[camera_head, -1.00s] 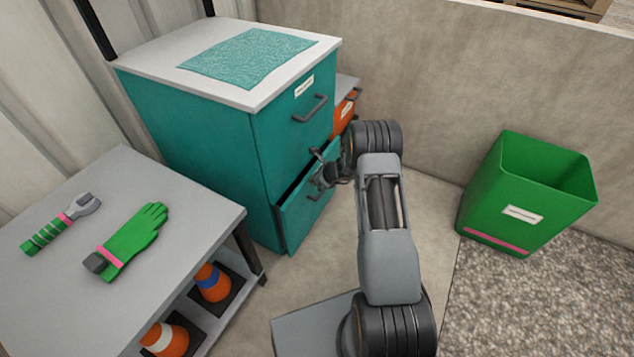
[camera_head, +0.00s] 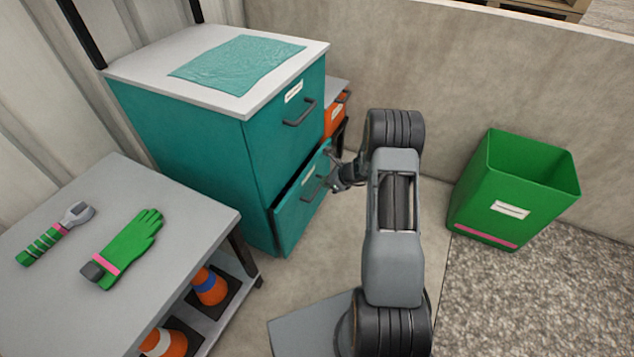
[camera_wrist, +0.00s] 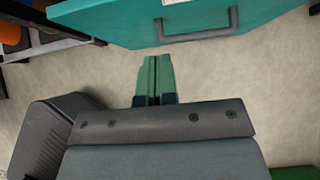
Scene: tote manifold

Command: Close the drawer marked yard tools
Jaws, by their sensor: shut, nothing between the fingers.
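A teal cabinet (camera_head: 185,125) with a pale top has two drawers with grey bar handles. The upper drawer (camera_head: 290,115) looks flush. The lower drawer (camera_head: 300,212) stands slightly out, with a dark gap along its top edge. The labels are too small to read. My gripper (camera_head: 333,183) is beside the lower drawer's front, close to its handle (camera_head: 312,190). In the wrist view my gripper (camera_wrist: 154,60) is shut and empty, its fingertips pointing at a teal drawer front (camera_wrist: 120,22) with a grey handle (camera_wrist: 197,37), apart from it.
A grey table (camera_head: 165,270) at left holds a wrench (camera_head: 55,235) and a green glove (camera_head: 130,245), with cones below. A green bin (camera_head: 500,190) stands at right. Bare floor lies between cabinet and bin.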

